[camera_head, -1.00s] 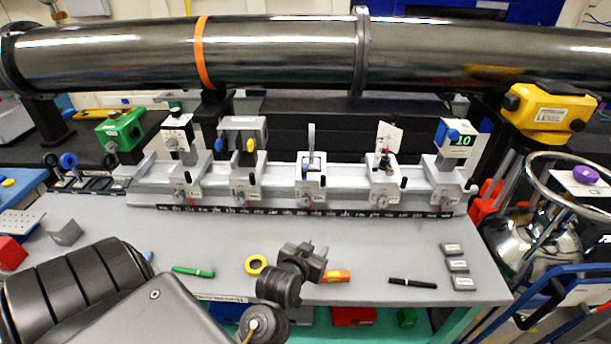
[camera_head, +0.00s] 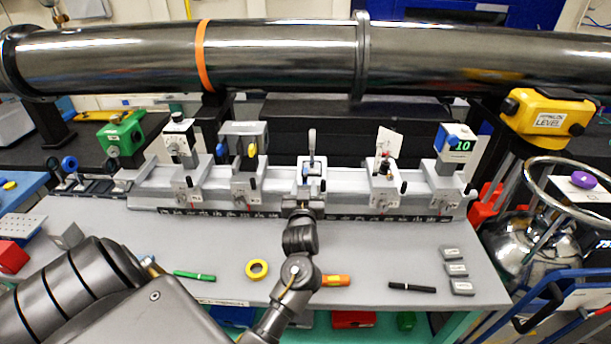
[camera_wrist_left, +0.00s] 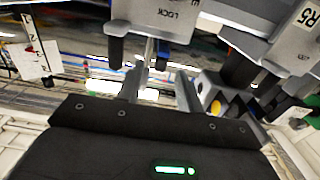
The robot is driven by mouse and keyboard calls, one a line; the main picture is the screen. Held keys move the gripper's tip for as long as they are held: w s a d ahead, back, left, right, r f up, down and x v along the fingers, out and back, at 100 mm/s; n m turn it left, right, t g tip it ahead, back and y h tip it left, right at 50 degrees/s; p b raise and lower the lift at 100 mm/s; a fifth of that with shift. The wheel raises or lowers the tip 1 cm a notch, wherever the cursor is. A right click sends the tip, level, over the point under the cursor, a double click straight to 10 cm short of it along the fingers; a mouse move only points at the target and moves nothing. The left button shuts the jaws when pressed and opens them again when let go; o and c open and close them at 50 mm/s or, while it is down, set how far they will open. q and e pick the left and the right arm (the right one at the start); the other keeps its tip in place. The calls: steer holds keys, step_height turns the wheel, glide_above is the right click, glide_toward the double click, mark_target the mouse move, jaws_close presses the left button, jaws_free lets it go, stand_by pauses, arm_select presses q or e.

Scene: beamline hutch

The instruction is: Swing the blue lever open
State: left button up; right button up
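My left gripper (camera_head: 303,200) reaches up to the front of the middle carriage (camera_head: 311,176) on the rail; its own arm partly covers that carriage's lower front. In the left wrist view its two grey fingers (camera_wrist_left: 160,88) stand apart with a gap between them. A small blue tip (camera_wrist_left: 162,57) shows beside a grey block marked LOCK (camera_wrist_left: 165,14), near the gap. A blue knob-like part (camera_head: 219,146) also sits on the second unit, left of the gripper. I cannot tell for certain which blue part is the lever. My right gripper is not in view.
Several carriages stand along the rail (camera_head: 145,190), close on both sides of the gripper. A large dark pipe (camera_head: 280,52) crosses behind. A green pen (camera_head: 194,275), yellow tape ring (camera_head: 257,269), orange piece (camera_head: 336,280) and black pen (camera_head: 412,287) lie on the grey bench.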

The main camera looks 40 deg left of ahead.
mark_target(305, 179)
arm_select(q)
steer(key=x, duration=0.5)
steer(key=shift+p, duration=0.4)
jaws_close()
